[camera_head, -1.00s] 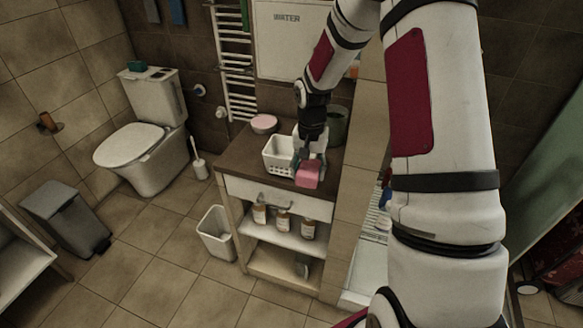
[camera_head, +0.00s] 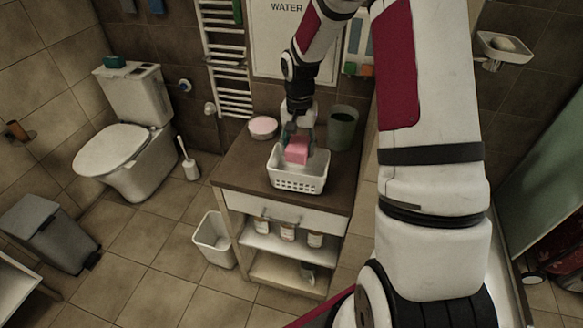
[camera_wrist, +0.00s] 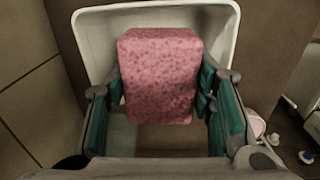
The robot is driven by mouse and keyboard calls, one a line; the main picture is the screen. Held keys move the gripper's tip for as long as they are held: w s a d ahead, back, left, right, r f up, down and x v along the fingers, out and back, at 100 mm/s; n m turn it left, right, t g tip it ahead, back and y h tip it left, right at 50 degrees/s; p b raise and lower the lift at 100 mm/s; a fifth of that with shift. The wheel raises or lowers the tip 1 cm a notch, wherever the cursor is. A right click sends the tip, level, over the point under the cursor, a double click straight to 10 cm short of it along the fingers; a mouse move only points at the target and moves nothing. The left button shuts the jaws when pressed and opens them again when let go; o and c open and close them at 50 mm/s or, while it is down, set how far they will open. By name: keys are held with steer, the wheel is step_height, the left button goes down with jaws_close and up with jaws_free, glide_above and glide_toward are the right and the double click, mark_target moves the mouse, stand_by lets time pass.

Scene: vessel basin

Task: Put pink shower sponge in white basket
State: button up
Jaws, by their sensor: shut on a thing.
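The pink shower sponge (camera_head: 297,149) is a pink block held between the fingers of my gripper (camera_head: 298,132). In the wrist view the sponge (camera_wrist: 160,75) fills the space between the green-padded fingers of my gripper (camera_wrist: 161,98). The white basket (camera_head: 298,184) stands on the cabinet top, its slotted front wall toward the camera. The sponge is over the basket's opening, with its lower part near rim height; I cannot tell whether it touches the basket floor. In the wrist view the basket's rim (camera_wrist: 232,30) runs around the far side of the sponge.
The brown cabinet top (camera_head: 236,166) carries a round pink-lidded tin (camera_head: 262,127) behind the basket to the left and a dark green cup (camera_head: 342,128) behind it to the right. A small white bin (camera_head: 212,240) stands on the floor left of the cabinet.

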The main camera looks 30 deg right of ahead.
step_height(320, 180, down, 10)
steer(key=shift+w+r+p, duration=0.1)
steer(key=shift+r+p, duration=0.05)
steer(key=shift+p, duration=0.45)
steer(key=o, duration=0.7)
steer(key=shift+o, duration=0.2)
